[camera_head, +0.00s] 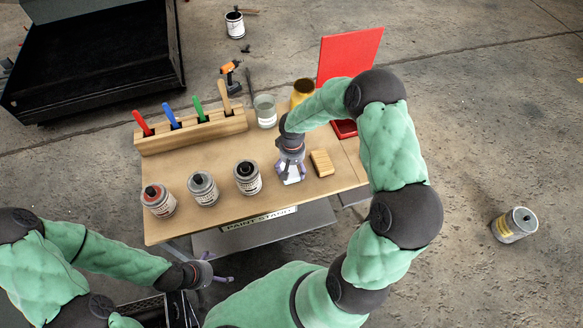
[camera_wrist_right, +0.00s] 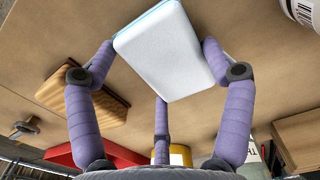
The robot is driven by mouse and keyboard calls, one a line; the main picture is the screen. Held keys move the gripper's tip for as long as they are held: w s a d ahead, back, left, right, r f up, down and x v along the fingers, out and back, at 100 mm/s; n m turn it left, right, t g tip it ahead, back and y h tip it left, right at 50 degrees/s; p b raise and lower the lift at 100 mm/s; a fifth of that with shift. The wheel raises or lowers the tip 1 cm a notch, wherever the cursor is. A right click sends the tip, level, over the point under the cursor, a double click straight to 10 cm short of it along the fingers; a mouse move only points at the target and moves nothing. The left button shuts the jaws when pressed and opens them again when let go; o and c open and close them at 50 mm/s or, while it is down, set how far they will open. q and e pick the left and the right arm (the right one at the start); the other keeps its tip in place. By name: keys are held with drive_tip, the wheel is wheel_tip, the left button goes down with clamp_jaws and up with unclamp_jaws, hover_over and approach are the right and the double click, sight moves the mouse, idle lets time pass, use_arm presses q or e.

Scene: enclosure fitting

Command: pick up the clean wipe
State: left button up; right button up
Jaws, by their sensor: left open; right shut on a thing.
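The clean wipe (camera_wrist_right: 168,52) is a white pad with a light blue edge, seen large in the right wrist view. My right gripper (camera_head: 290,174) is over the table's right half, its purple fingers closed around the wipe's sides. In the head view a bit of the white wipe (camera_head: 292,178) shows between the fingers. I cannot tell whether the wipe touches the tabletop. My left gripper (camera_head: 217,272) is open and empty, off the table's front edge at the lower left.
A ridged wooden block (camera_head: 321,163) lies just right of my right gripper. Several paint cans (camera_head: 203,188) stand along the table (camera_head: 205,161) front. A rack (camera_head: 190,133) with coloured handles, a glass jar (camera_head: 265,111) and a red panel (camera_head: 348,55) are behind.

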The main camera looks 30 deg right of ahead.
wheel_tip(320, 180, up, 3)
drive_tip(key=shift+f+p, duration=0.2)
drive_tip(key=shift+p, duration=0.3)
drive_tip(key=s+a+r+p, duration=0.3)
drive_tip(key=s+a+r, duration=0.2)
drive_tip(key=s+r, duration=0.4)
drive_tip(key=s, duration=0.4)
drive_tip(key=shift+a+r, duration=0.15)
drive_tip(key=shift+r, duration=0.25)
